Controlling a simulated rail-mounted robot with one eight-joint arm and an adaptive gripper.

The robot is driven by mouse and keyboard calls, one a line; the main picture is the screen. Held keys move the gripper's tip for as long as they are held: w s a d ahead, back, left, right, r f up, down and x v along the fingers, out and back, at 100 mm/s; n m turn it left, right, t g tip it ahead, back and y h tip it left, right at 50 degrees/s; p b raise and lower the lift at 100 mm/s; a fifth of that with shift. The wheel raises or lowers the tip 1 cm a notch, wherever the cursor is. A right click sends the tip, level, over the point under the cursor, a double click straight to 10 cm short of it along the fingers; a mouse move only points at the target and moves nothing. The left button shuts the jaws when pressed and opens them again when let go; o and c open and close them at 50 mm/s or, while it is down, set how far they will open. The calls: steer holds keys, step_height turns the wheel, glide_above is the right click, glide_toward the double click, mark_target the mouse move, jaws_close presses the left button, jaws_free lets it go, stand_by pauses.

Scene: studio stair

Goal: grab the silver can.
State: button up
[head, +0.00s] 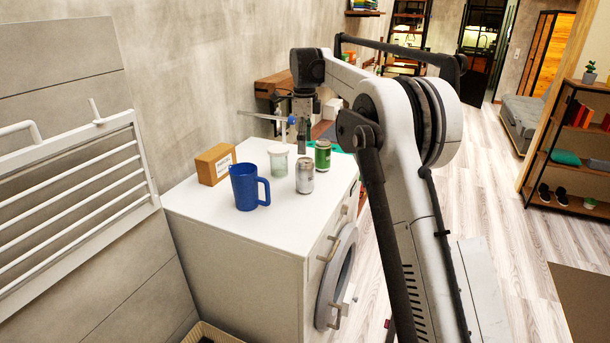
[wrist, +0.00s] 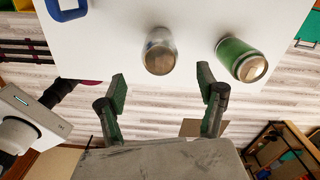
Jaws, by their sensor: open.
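The silver can (head: 304,177) stands upright on the white washing machine top (head: 225,222), near its right edge. In the wrist view the silver can (wrist: 159,54) is seen from above, just past the gap between the fingertips. My gripper (head: 301,146) hangs pointing down above and behind the cans in the head view. In the wrist view my gripper (wrist: 162,80) is open and empty, its two fingers spread wide. The fingers do not appear to touch the can; their exact height over it cannot be told.
A green can (head: 323,155) stands close behind the silver can; it also shows in the wrist view (wrist: 238,56). A pale lidded jar (head: 278,161), a blue mug (head: 246,188) and a cardboard box (head: 215,165) stand to the left. The front of the top is clear.

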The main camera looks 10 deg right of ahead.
mark_target(304, 172)
step_height(304, 172, down, 11)
steer(key=shift+a+p, duration=0.15)
steer(key=shift+p, duration=1)
steer(key=c, duration=0.9)
